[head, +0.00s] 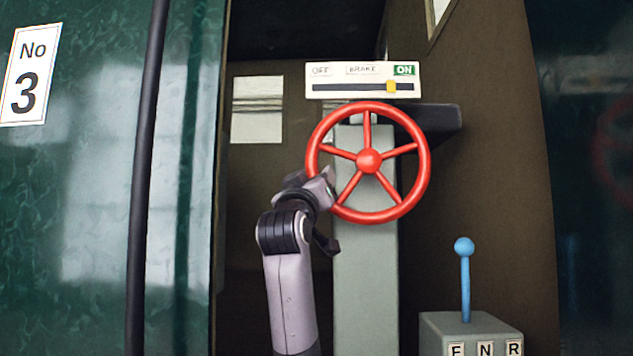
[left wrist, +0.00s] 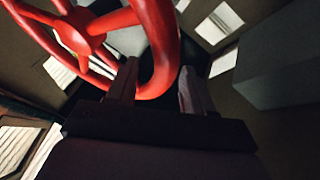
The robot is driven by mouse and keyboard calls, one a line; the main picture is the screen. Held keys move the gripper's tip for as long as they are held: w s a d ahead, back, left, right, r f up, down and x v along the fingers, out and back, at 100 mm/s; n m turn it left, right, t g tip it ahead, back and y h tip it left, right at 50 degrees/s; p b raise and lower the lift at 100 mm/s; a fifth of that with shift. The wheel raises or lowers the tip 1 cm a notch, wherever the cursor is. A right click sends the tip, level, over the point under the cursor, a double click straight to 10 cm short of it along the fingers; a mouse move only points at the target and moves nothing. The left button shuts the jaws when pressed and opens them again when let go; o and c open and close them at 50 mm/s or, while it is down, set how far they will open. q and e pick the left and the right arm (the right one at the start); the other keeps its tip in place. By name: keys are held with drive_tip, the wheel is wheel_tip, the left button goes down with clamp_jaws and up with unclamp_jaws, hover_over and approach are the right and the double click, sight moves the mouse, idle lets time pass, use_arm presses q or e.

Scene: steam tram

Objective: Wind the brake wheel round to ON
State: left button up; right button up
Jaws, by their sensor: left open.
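The red brake wheel (head: 368,162) has several spokes and a round hub, and stands on a grey-green post (head: 366,270). Above it, a white brake panel (head: 340,80) reads OFF at left and ON, in green, at right. Its yellow marker (head: 391,87) sits near the right end of the dark slot, below the left part of ON. My left gripper (head: 328,188) is at the wheel's lower left rim. In the left wrist view, its open fingers (left wrist: 160,82) stand on either side of the red rim (left wrist: 158,55). My right gripper is not in view.
A grey box (head: 472,333) with a blue-knobbed lever (head: 465,280) and F, N, R labels stands at the lower right. A dark vertical pole (head: 147,180) and a green panel (head: 70,220) marked No 3 are at the left.

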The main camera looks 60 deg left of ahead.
use_arm(q)
drive_tip(key=b+v, duration=0.1)
drive_tip(key=v, duration=0.4)
drive_tip(key=shift+s+d+f, duration=0.1)
